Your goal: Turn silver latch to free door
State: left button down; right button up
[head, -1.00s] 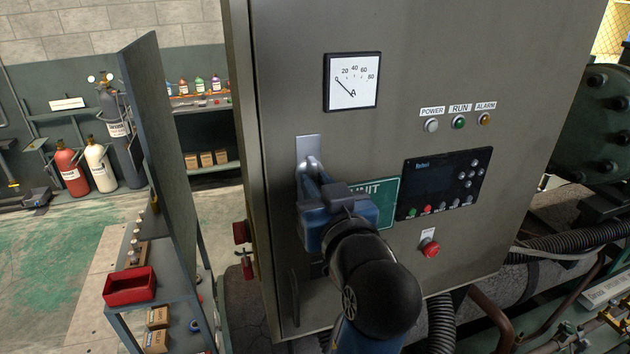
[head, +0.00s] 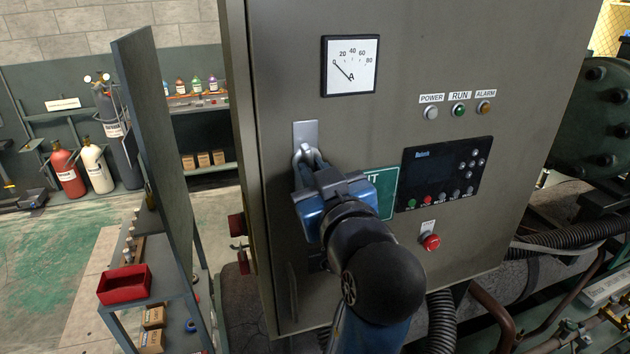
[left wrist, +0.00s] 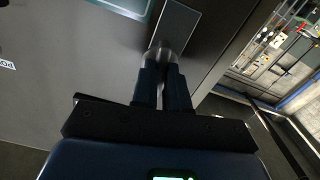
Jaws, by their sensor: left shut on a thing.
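The silver latch (head: 305,135) is on the left side of the grey cabinet door (head: 420,75). Its light backplate stands above a rounded silver handle, and the lower part is hidden by my gripper. My left gripper (head: 311,165) is at the latch with its fingers shut on the handle. In the left wrist view the two blue fingers (left wrist: 163,80) close around the silver handle below the backplate (left wrist: 175,22). The door looks shut against its cabinet. My right gripper is not in view.
The door carries a gauge (head: 350,66), indicator lamps (head: 459,110), a control panel (head: 445,173), a green sign (head: 385,190) and a red button (head: 431,242). A shelf with a red bin (head: 124,285) stands at the left. Pipes and hoses lie at lower right.

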pick_arm(q)
jog(key=shift+r+n+b, duration=0.1)
jog(key=shift+n+b, duration=0.7)
jog(key=shift+b, duration=0.15)
jog(key=shift+r+n, duration=0.1)
jog(key=shift+n, duration=0.3)
jog(key=shift+b, duration=0.3)
jog(key=shift+n+b, duration=0.6)
jog(key=shift+b, duration=0.15)
jog(key=shift+n+b, duration=1.3)
jog(key=shift+b, duration=0.15)
jog(key=shift+n, duration=0.3)
jog(key=shift+r, duration=0.1)
jog(key=shift+b, duration=0.3)
